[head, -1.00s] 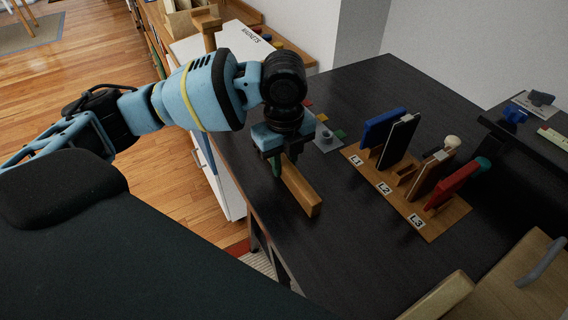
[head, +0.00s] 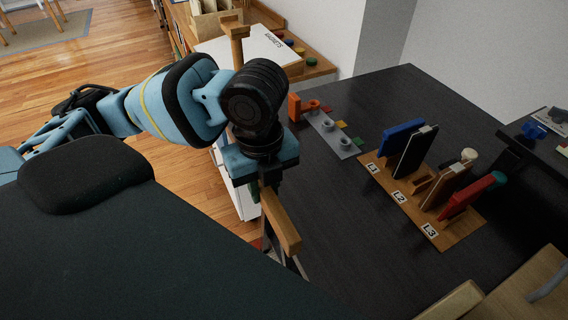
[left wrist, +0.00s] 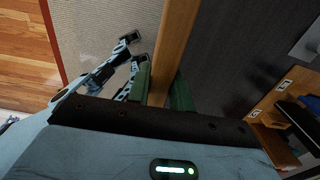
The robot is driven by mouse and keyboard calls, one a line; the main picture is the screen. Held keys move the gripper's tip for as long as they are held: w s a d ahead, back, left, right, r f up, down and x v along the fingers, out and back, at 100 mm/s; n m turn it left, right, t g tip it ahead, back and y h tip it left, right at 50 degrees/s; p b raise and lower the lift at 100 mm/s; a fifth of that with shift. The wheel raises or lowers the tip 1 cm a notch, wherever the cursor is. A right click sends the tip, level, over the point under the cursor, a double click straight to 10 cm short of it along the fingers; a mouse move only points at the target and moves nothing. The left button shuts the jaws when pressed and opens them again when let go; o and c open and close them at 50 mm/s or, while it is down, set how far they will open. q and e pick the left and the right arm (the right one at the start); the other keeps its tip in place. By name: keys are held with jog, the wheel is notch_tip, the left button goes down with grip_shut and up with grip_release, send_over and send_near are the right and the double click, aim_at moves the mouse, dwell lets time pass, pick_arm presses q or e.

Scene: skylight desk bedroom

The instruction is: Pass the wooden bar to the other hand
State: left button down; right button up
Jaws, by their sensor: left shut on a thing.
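The wooden bar (head: 281,222) is a plain light-brown stick. My left gripper (head: 264,187) is shut on it and holds it near the desk's left edge. In the left wrist view the bar (left wrist: 174,45) stands out between the two green finger pads and runs past the top of the picture. Also in the left wrist view, my right gripper (left wrist: 134,52) shows left of the bar, its two dark-tipped fingers apart with nothing seen between them. It looks close to the bar; I cannot tell the exact gap. In the head view I cannot make out the right gripper.
The black desk (head: 350,215) is clear in its middle. A wooden rack (head: 431,228) labelled L1 to L3 holds several upright items. A grey plate with pegs (head: 333,136) lies behind. A white "MAGNETS" board (head: 246,48) is at the back left.

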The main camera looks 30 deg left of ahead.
pick_arm(q)
jog(key=shift+s+a+r, duration=0.1)
jog(key=shift+s, duration=1)
jog(key=shift+s+a+r, duration=0.1)
jog(key=shift+s, duration=0.95)
